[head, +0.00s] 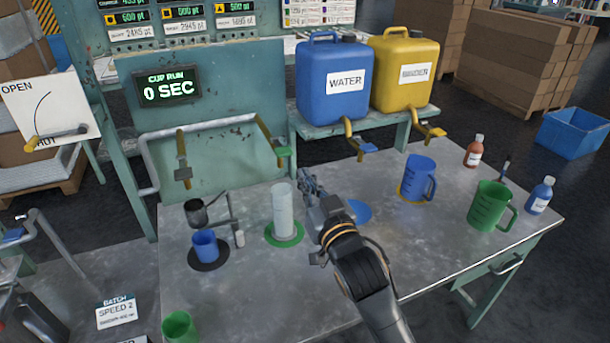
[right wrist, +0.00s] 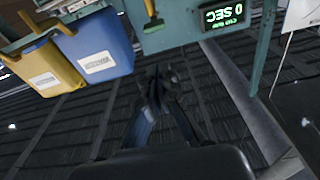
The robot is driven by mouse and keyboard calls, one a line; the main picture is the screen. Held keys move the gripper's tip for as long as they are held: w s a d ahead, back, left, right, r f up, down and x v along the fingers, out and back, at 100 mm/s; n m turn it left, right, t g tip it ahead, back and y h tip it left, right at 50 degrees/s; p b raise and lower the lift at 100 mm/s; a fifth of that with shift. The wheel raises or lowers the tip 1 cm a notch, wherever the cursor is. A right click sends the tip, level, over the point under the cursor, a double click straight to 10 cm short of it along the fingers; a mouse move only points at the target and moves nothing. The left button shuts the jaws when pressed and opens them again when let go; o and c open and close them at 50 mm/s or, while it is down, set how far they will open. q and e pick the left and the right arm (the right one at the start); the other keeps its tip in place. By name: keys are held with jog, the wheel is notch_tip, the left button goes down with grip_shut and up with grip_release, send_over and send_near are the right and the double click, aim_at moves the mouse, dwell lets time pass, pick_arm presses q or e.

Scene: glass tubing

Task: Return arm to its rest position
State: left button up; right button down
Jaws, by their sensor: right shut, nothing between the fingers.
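My right arm reaches in from the lower right in the head view. Its gripper (head: 307,181) is over the metal table, just right of a clear cylinder (head: 283,212) that stands upright on a green round mat (head: 286,240). In the right wrist view, the gripper (right wrist: 157,75) has its fingers together, with nothing between them. A blue round mat (head: 356,211) lies bare beside the gripper, partly hidden by it. My left gripper is not in view.
A blue jug (head: 418,178), a green jug (head: 488,206), a brown bottle (head: 474,152) and a blue bottle (head: 540,196) stand on the right. A small blue cup (head: 206,246) is on the left. Blue (head: 330,98) and yellow (head: 412,66) canisters sit on the back shelf.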

jog(key=s+d+f+m+g+h, duration=0.1)
jog(key=s+d+f+g, duration=0.1)
jog(key=s+d+f, duration=0.3)
jog(key=s+d+f+g+h, duration=0.1)
jog(key=s+f+g+h, duration=0.1)
jog(key=f, duration=0.5)
jog(key=s+d+f+m+g+h, duration=0.1)
jog(key=s+d+f+g, duration=0.1)
jog(key=s+d+f, duration=0.3)
jog(key=s+d+f+g+h, duration=0.1)
jog(key=s+d+f+g, duration=0.2)
jog(key=s, duration=0.4)
jog(key=s+d+f+g, duration=0.1)
jog(key=s+f+g, duration=0.25)
jog(key=s, duration=0.45)
jog(key=s+d+f+g+h, duration=0.1)
jog(key=s+f+g, duration=0.1)
jog(key=s+f, duration=0.35)
notch_tip(320, 180, down, 25)
jog(key=s+g, duration=0.2)
jog(key=s, duration=0.1)
jog(key=s+d+f, duration=0.3)
jog(key=s+f, duration=1.3)
jog(key=shift+s+n+g, duration=0.25)
jog(key=shift+n+g, duration=0.1)
jog(key=shift+n, duration=0.05)
